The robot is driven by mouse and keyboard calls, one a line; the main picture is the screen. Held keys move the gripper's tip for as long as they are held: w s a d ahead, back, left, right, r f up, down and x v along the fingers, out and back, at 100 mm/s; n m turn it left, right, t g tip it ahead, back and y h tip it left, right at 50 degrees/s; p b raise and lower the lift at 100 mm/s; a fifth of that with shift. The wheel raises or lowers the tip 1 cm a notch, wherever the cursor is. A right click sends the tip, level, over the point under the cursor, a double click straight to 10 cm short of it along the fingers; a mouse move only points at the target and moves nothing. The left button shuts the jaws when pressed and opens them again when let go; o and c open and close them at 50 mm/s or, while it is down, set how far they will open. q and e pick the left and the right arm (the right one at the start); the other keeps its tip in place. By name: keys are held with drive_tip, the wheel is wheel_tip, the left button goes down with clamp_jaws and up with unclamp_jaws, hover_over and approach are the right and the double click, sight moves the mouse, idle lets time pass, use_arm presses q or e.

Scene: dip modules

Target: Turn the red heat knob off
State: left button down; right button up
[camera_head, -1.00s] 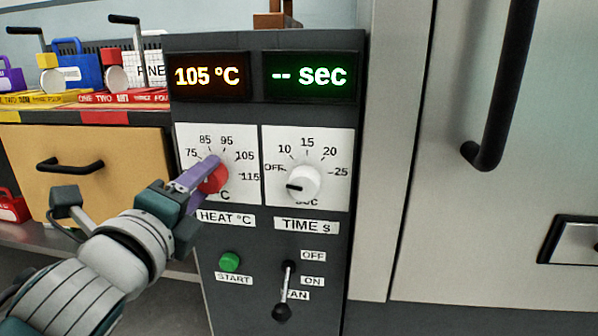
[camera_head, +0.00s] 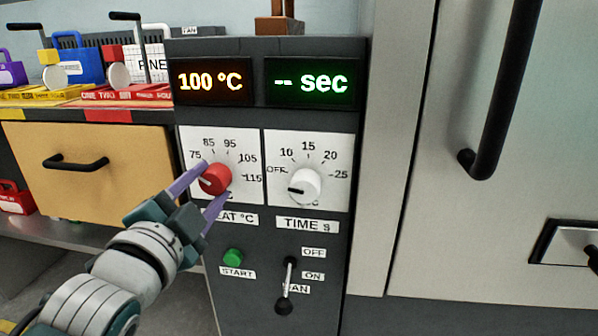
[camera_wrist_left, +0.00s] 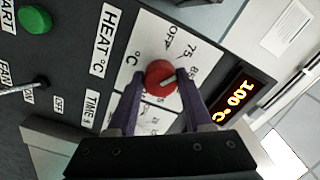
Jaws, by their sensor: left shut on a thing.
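The red heat knob (camera_head: 216,179) sits on the white heat dial plate (camera_head: 246,136) of the dark control panel, and it shows between my fingers in the left wrist view (camera_wrist_left: 160,77). The orange display (camera_head: 210,81) above it reads 100 °C. My left gripper (camera_head: 214,182) has one purple finger on each side of the knob and is shut on it. The fingers hide the OFF mark and part of the HEAT label in the head view. My right gripper is in neither view.
The white time knob (camera_head: 305,185) is close to the right, under a green display (camera_head: 310,81) reading "-- sec". A yellow drawer (camera_head: 90,165) is at the left.

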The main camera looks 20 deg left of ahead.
use_arm(q)
drive_tip(key=n+p, duration=0.1)
drive_tip(key=n, duration=0.3)
drive_tip(key=shift+n, duration=0.3)
drive_tip(key=n+p, duration=0.1)
drive_tip(key=n, duration=0.3)
drive_tip(key=shift+d, duration=0.15)
drive_tip(key=shift+n, duration=0.3)
drive_tip(key=shift+c, duration=1.5)
unclamp_jaws()
drive_tip(key=shift+f, duration=0.1)
drive_tip(key=shift+s+p, duration=0.1)
drive_tip(key=shift+p, duration=0.25)
drive_tip(key=p+v, duration=0.2)
drive_tip(key=v, duration=0.7)
drive_tip(key=shift+s, duration=0.4)
